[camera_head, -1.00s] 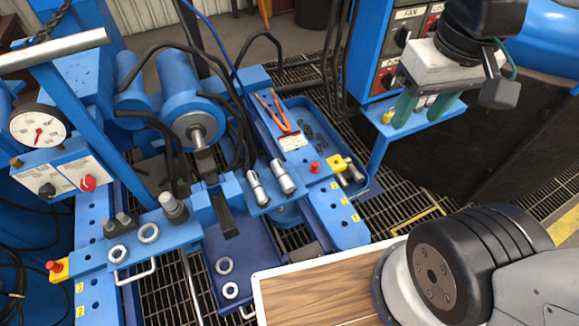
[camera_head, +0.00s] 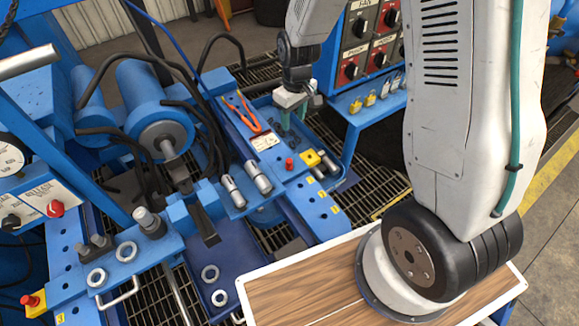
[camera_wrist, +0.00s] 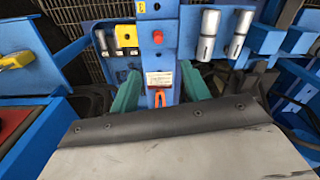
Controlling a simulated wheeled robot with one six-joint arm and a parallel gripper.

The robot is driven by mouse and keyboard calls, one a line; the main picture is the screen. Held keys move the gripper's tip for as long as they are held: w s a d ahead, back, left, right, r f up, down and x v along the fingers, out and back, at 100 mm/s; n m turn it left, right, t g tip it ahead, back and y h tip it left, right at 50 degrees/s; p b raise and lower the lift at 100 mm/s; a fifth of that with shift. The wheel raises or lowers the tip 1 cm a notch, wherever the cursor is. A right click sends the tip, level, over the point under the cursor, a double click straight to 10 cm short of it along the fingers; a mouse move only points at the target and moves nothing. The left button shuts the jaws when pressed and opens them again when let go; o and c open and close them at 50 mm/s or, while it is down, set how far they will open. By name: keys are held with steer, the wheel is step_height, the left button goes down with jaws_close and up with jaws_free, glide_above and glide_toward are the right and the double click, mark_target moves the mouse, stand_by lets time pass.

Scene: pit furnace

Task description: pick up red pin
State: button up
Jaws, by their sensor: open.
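A small red pin (camera_head: 290,163) stands upright in the blue beam beside a yellow block (camera_head: 312,158). In the wrist view the red pin (camera_wrist: 158,37) shows above centre, with the yellow block (camera_wrist: 126,36) to its left. A second red pin (camera_head: 30,300) sits on a yellow block at the far lower left. My gripper (camera_head: 291,112) hangs behind the first pin, over the blue tray's edge. In the wrist view its teal fingers (camera_wrist: 160,86) are apart and empty, with the pin ahead of them and a white label (camera_wrist: 160,79) between them.
A shelf with padlocks (camera_head: 370,100) and a control panel (camera_head: 372,45) stand to the right. A wooden board (camera_head: 300,285) is in front.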

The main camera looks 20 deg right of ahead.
mark_target(289, 160)
steer(key=shift+n, duration=0.6)
steer(key=f, duration=0.7)
steer(key=w+f, duration=0.1)
steer(key=f, duration=0.7)
steer(key=w+f, duration=0.1)
steer(key=f, duration=0.6)
steer(key=shift+a+f, duration=0.25)
steer(key=shift+c, duration=0.3)
steer(key=shift+s, duration=0.1)
jaws_close()
